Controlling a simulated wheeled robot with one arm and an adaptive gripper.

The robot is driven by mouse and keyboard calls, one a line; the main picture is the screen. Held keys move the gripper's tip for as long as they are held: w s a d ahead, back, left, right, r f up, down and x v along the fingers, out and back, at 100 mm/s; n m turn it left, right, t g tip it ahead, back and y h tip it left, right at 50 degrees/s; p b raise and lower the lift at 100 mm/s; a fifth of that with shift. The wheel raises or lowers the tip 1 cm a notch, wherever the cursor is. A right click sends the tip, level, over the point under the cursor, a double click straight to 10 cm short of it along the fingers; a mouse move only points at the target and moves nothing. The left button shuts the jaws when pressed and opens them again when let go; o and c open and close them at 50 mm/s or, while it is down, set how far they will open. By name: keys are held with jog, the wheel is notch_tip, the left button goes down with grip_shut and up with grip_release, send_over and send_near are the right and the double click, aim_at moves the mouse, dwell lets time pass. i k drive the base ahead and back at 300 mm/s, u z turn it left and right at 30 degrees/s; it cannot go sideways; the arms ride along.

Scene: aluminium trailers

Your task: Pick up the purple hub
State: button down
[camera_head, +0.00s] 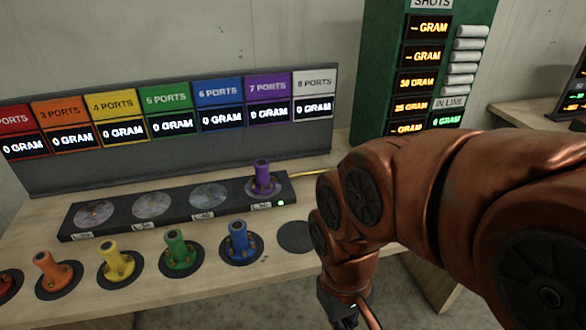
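The purple hub (263,177) stands upright on the right-most round pad of a long black bar (175,214) on the wooden table. A small green light glows on the bar near it. My gripper (345,318) is at the bottom edge of the picture, below and to the right of the purple hub and well apart from it. Only its upper part shows; its fingers are cut off by the frame, so I cannot see whether they are open or shut.
Blue (239,243), green (178,250), yellow (118,262) and orange (53,270) hubs stand on dark discs in front of the bar. An empty dark disc (295,237) lies right of the blue one. A display panel (170,158) stands behind; a green cabinet (379,69) stands back right.

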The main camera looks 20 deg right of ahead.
aim_at(262, 184)
jog(key=u, duration=2.8)
jog(key=k, duration=0.75)
jog(key=z, duration=1.65)
jog(key=i, duration=0.5)
